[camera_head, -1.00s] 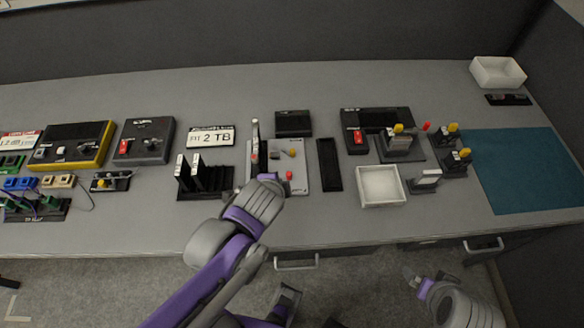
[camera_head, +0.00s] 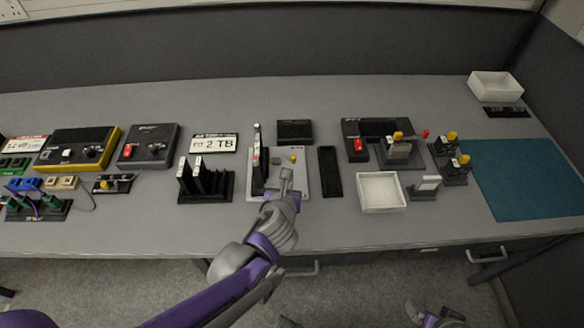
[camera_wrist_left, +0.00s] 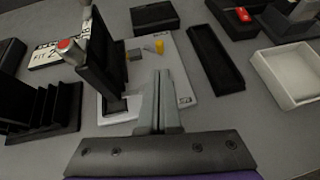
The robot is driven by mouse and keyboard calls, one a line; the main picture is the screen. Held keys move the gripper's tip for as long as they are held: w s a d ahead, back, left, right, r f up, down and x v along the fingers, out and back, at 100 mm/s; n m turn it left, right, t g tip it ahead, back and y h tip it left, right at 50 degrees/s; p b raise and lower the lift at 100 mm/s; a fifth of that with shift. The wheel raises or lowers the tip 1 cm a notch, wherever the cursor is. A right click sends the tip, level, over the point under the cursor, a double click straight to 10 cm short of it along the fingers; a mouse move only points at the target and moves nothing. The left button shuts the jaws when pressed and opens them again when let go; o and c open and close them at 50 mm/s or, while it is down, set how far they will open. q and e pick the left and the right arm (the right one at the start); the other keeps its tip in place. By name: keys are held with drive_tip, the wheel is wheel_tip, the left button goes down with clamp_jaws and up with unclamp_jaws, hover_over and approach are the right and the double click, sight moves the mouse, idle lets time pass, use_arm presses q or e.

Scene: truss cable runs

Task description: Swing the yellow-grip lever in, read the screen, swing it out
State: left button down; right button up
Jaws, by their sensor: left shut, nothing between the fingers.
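A light grey plate (camera_head: 303,186) on the bench carries an upright black slab (camera_head: 257,160), a small grey block and a small yellow grip (camera_head: 293,159). The yellow grip (camera_wrist_left: 159,46) also shows in the left wrist view, beyond my fingertips, with a red knob (camera_wrist_left: 67,44) by the slab. My left gripper (camera_head: 287,172) is shut and empty over the plate's front right part, apart from the yellow grip. A dark box (camera_head: 295,132) behind the plate may be the screen; no reading shows. My right gripper (camera_head: 414,308) is low at the bottom right, its jaws unclear.
A slotted black rack (camera_head: 215,187) stands left of the plate, and a long black tray (camera_head: 330,172) right of it. A white tray (camera_head: 381,193) and yellow-topped fixtures (camera_head: 398,152) stand further right. The teal mat (camera_head: 530,175) is clear.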

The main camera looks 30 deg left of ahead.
sight(293, 162)
use_arm(q)
drive_tip(key=shift+w, duration=0.1)
drive_tip(key=b+x, duration=0.2)
drive_tip(key=x, duration=0.8)
drive_tip(key=shift+a, duration=0.1)
idle(0.4)
